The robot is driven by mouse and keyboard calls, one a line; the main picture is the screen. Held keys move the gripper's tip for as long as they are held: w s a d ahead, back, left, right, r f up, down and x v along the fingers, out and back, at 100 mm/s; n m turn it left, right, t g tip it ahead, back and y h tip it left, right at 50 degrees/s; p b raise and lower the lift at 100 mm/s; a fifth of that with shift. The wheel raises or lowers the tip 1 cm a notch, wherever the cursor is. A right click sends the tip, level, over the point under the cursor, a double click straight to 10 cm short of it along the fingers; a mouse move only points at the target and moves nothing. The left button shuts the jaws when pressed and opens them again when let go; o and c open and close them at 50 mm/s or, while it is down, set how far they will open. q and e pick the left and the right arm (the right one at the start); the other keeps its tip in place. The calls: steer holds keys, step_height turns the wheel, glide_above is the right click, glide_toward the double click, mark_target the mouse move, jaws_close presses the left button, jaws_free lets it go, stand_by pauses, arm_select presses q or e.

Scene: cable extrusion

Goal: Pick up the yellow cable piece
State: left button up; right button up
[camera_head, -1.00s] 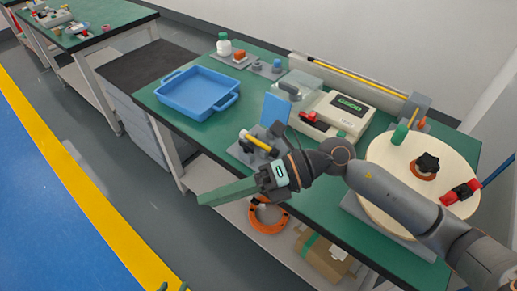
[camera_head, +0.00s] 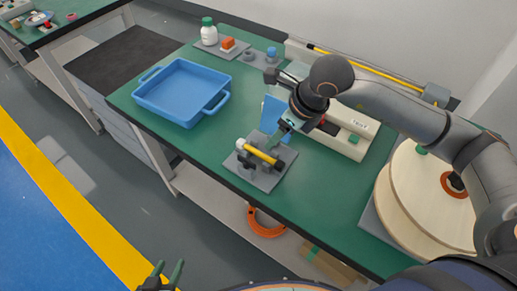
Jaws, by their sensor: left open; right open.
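The yellow cable piece (camera_head: 261,152) lies in a small dark holder on a grey plate (camera_head: 266,181) near the table's front edge. A white round end shows at its left. My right gripper (camera_head: 278,142) points down just above and behind the cable piece. It is open, with its fingertips close to the cable; whether they touch it I cannot tell. My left gripper (camera_head: 163,273) is low at the bottom edge of the picture, open and empty, in front of the table and far from the cable.
A blue tray (camera_head: 146,98) stands on the green table (camera_head: 221,137), left of the plate. A blue panel and a measuring device (camera_head: 349,143) stand behind my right gripper. A large cable reel (camera_head: 405,203) is at the right.

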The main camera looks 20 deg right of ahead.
mark_target(262, 154)
steer(key=x, duration=0.3)
steer(key=shift+a+f, duration=0.1)
steer(key=shift+f, duration=0.25)
steer(key=shift+a+x, duration=0.1)
steer(key=shift+x, duration=1.25)
steer(key=shift+a+x, duration=0.15)
steer(key=shift+x, duration=1.2)
steer(key=shift+s, duration=0.15)
steer(key=shift+c, duration=0.3)
jaws_close()
